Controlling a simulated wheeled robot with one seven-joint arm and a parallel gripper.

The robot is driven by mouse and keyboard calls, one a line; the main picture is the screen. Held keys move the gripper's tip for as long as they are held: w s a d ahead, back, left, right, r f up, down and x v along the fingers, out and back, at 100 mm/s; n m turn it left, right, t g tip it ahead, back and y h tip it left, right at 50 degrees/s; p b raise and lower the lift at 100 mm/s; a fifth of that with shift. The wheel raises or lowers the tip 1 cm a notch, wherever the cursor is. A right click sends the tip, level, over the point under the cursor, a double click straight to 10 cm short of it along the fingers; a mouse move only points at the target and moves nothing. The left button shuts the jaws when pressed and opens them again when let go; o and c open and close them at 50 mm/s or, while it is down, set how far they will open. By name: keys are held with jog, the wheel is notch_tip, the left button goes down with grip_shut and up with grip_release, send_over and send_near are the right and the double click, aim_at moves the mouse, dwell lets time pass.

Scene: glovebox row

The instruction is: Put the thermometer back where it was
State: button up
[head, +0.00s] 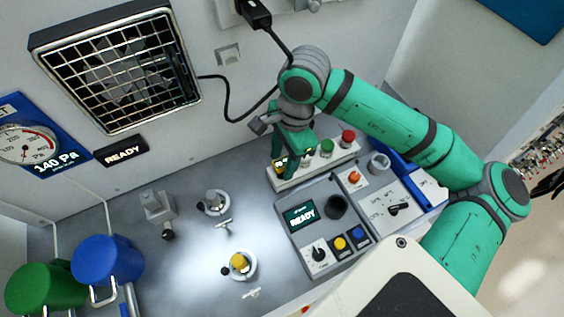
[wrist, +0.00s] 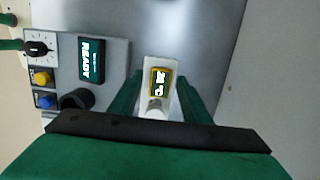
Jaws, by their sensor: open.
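The thermometer (wrist: 160,83) is a white piece with a yellow-edged display showing a °C reading. In the wrist view it lies between the two green fingers of my gripper (wrist: 162,92). In the head view my gripper (head: 289,153) points down over the left end of a white button strip (head: 318,164), and the lit display shows by the fingers. The fingers are open, one on each side of the thermometer. I cannot tell whether either finger touches it, or what its lower end rests on.
The grey READY panel (head: 300,240) with a knob and buttons stands just in front. A green button (head: 327,147) and a red button (head: 348,137) are close right of my gripper. Small valves (head: 212,202) and green and blue canisters (head: 107,262) stand left.

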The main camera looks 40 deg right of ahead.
notch_tip(320, 180, up, 10)
jog(key=d, duration=0.1)
jog(key=shift+s+d, duration=0.2)
dwell(0.6)
